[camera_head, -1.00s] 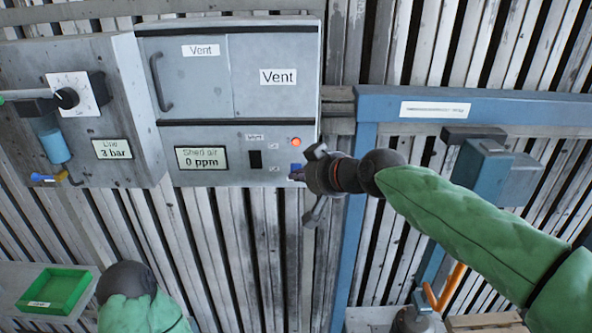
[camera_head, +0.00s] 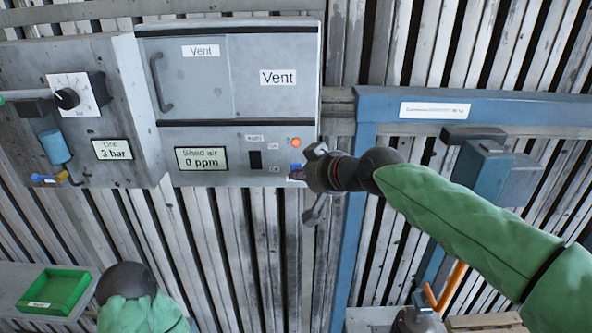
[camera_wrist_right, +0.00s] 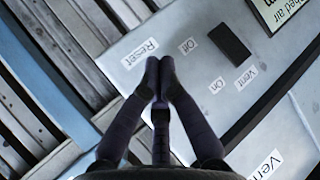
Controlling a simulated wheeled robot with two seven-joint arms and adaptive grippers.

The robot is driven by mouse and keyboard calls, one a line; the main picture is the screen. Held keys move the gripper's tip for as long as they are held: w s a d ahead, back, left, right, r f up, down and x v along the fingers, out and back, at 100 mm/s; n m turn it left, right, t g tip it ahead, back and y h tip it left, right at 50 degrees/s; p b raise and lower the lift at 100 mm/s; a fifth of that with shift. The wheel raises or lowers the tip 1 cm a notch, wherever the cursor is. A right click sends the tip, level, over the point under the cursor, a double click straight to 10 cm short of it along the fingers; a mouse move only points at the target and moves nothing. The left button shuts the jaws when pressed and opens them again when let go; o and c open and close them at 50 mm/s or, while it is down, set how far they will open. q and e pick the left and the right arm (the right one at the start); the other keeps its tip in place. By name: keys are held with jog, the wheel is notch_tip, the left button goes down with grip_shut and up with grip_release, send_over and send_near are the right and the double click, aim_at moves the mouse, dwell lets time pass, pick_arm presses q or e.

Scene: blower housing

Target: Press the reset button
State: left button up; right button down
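The vent panel (camera_head: 230,140) is a grey box on the slatted wall. A white "Reset" label (camera_wrist_right: 141,54) is on it in the right wrist view. My right gripper (camera_head: 298,174) reaches its lower right corner from the right. In the right wrist view its fingertips (camera_wrist_right: 159,66) are together with nothing between them, right beside the Reset label. A small blue spot (camera_head: 295,167), perhaps the reset button, shows just above the fingertips in the head view. In the wrist view the fingers hide any button, and I cannot tell whether they touch it.
A black vent switch (camera_head: 255,159) with On and Off labels sits left of the fingertips, and an orange lamp (camera_head: 296,142) above them. A "Shed air 0 ppm" display (camera_head: 201,159) is farther left. A blue frame (camera_head: 366,130) stands right. A green tray (camera_head: 54,291) is lower left.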

jog(key=shift+w, duration=0.15)
dwell(0.5)
jog(key=shift+s, duration=0.9)
jog(key=s+b, duration=0.1)
jog(key=s, duration=0.4)
dwell(0.5)
